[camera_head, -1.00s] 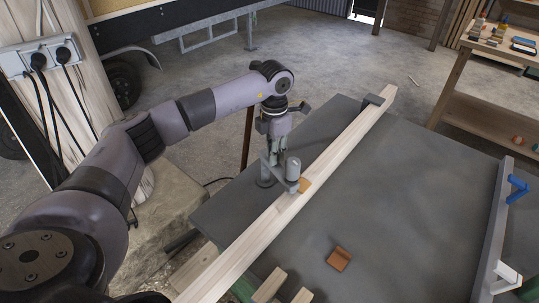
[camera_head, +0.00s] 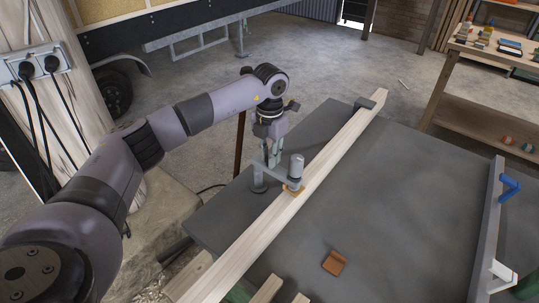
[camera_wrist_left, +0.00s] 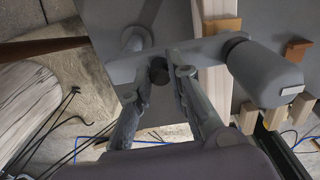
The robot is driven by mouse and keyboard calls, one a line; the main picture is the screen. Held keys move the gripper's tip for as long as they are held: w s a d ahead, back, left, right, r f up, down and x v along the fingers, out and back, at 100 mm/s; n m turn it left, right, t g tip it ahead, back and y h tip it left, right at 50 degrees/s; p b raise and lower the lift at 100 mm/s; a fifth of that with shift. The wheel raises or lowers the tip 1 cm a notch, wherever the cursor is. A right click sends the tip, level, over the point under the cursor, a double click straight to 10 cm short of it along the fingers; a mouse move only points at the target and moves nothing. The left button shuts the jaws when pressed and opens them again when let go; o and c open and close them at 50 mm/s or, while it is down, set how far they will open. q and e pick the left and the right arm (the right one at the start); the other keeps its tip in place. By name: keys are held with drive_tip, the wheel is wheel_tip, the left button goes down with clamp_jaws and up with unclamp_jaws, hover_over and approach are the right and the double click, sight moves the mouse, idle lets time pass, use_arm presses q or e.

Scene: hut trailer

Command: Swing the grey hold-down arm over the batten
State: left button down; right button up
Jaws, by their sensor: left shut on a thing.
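The grey hold-down arm (camera_head: 279,180) turns on a round post (camera_head: 259,184) on the table's left side. Its free end, with a grey cylinder (camera_head: 296,166), is over the pale batten (camera_head: 325,160), by an orange pad (camera_head: 293,188). In the left wrist view the arm (camera_wrist_left: 200,48) crosses the batten (camera_wrist_left: 214,80), and the cylinder (camera_wrist_left: 265,73) shows large at right. My left gripper (camera_head: 272,161) is shut on a dark knob (camera_wrist_left: 158,70) of the arm, between post and cylinder. Its fingers partly hide the arm. My right gripper is out of view.
The batten lies slantwise on the grey table (camera_head: 400,190), its far end at a dark bracket (camera_head: 364,103). An orange-brown block (camera_head: 334,263) lies on the table. A grey rail (camera_head: 486,225) with blue and white handles stands at right.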

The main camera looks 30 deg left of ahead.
use_arm(q)
drive_tip(key=shift+w+r, duration=0.1)
drive_tip(key=c, duration=1.5)
unclamp_jaws()
wheel_tip(320, 180, up, 12)
drive_tip(key=shift+f, duration=0.1)
